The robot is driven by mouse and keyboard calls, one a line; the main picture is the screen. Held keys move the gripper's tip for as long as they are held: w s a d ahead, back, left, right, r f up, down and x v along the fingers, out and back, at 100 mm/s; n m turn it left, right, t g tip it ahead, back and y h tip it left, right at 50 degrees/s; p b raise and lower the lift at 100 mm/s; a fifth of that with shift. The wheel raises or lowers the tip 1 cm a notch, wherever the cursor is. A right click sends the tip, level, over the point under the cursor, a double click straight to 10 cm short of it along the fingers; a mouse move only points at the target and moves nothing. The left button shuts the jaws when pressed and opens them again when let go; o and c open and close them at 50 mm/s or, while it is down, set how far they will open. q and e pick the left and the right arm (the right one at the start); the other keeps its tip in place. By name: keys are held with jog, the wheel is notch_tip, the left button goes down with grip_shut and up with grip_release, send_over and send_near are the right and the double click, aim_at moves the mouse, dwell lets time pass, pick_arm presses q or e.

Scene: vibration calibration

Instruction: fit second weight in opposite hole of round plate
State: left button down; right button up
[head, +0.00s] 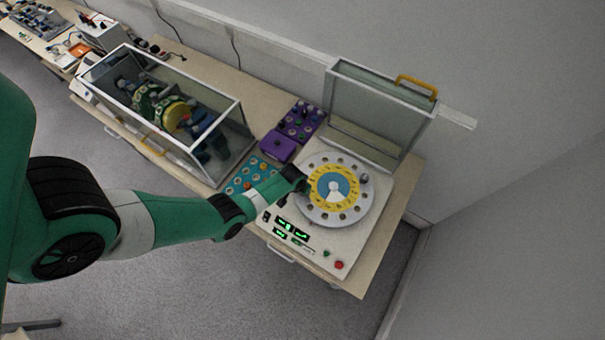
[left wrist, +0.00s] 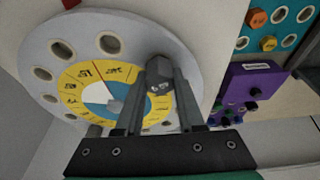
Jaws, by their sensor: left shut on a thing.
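The round plate (head: 352,213) is grey with a ring of holes and a yellow and blue dial in its middle. It also shows in the left wrist view (left wrist: 35,48). A grey weight (head: 364,179) stands at the plate's right upper rim in the head view. My left gripper (head: 303,184) is at the plate's left upper rim. In the left wrist view my left gripper (left wrist: 160,88) is shut on a dark grey weight (left wrist: 159,68), over the plate's edge. The fingers hide the rim beneath, so I cannot tell if this weight is in a hole. My right gripper is not in view.
The plate's machine has a raised clear lid (head: 378,115) with a yellow handle behind it. A teal tray (head: 236,185), a purple box (head: 277,146) and a purple tray (head: 302,122) lie to the left. A glass case (head: 165,110) stands farther left.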

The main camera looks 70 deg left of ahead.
pick_arm(q)
jog(key=shift+f, duration=0.35)
jog(key=shift+c, duration=2.2)
grip_release()
jog(key=shift+r, duration=0.15)
